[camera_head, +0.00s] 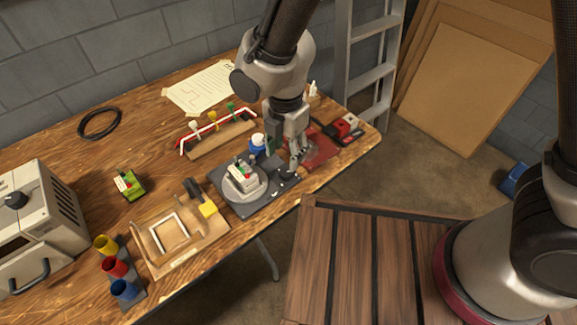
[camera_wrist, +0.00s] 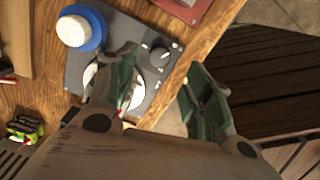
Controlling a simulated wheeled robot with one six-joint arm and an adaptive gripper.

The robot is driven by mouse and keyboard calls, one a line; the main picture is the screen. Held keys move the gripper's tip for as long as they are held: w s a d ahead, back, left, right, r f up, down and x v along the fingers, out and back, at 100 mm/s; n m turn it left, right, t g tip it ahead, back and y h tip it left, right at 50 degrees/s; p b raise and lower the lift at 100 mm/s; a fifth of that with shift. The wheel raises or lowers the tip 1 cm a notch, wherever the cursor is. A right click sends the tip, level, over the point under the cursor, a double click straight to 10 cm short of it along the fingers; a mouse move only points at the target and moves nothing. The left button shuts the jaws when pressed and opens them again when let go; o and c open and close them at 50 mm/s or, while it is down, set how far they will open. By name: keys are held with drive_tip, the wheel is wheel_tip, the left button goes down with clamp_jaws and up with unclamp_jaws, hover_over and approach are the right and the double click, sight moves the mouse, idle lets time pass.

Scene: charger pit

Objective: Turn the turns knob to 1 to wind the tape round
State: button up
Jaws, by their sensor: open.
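The dark turns knob (camera_wrist: 158,54) sits on a grey winding plate (camera_wrist: 147,27); the plate also shows on the bench in the head view (camera_head: 226,199). In the head view the knob (camera_head: 287,175) is partly hidden under the fingertips. My gripper (camera_head: 295,164) is open and empty, pointing down over the plate's right end. In the wrist view my gripper (camera_wrist: 162,62) has a green-padded finger on each side of the knob. I cannot tell how far above it the tips are. A round turntable (camera_head: 237,190) carries a pale block (camera_head: 242,178). The knob's setting is unreadable.
A blue and white roll (camera_head: 257,144) stands at the plate's back edge, close to my gripper. A red mat (camera_head: 321,149) lies right of the gripper. A wooden fixture (camera_head: 150,250) and coloured cups (camera_head: 114,268) are at left. The bench's front edge is close to the plate.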

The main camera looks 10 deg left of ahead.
sight(286, 171)
wheel_tip(286, 171, down, 7)
drive_tip(key=shift+r, duration=0.1)
drive_tip(key=shift+c, duration=0.2)
drive_tip(key=c, duration=1)
